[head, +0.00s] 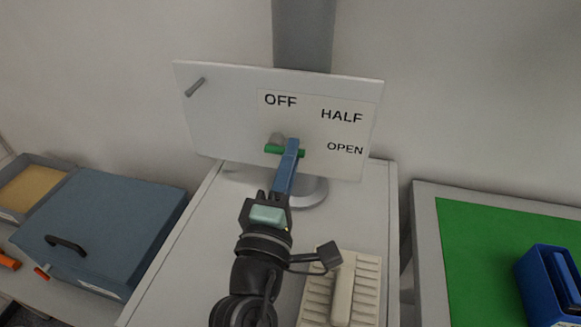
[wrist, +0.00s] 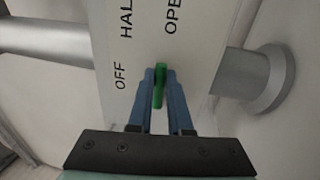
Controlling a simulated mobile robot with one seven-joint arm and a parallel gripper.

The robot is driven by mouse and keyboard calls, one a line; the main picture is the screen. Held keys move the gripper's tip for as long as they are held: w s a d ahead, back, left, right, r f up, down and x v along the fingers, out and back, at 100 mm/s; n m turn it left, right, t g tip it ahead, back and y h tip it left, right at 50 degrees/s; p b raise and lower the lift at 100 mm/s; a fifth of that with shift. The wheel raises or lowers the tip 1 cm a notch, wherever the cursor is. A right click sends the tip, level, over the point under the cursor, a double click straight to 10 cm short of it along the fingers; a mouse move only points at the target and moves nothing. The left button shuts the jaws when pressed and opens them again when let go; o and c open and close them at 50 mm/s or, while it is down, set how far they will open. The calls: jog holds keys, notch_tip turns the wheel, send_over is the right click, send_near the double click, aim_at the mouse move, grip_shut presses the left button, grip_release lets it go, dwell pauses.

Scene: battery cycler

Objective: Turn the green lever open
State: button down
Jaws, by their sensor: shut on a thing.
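The green lever (head: 273,149) sits on a white panel (head: 225,110) marked OFF, HALF and OPEN. In the head view the lever lies about level, with its left end showing left of my gripper and a short green piece to the right. My gripper (head: 291,150) reaches it from the front, its blue fingers shut on the lever. In the wrist view the lever (wrist: 159,84) stands between the two fingertips (wrist: 160,78). The fingers hide part of the lever in the head view.
A blue-grey box with a black handle (head: 68,244) stands at the left. A white ridged block (head: 342,290) lies on the cabinet top below the panel. A green mat (head: 470,250) with a blue holder (head: 545,290) is at the right.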

jog(key=shift+f+m, duration=0.15)
jog(key=shift+m, duration=0.15)
jog(key=c, duration=0.9)
grip_release()
jog(key=shift+o, duration=0.2)
jog(key=b+v, duration=0.4)
jog(key=v, duration=0.9)
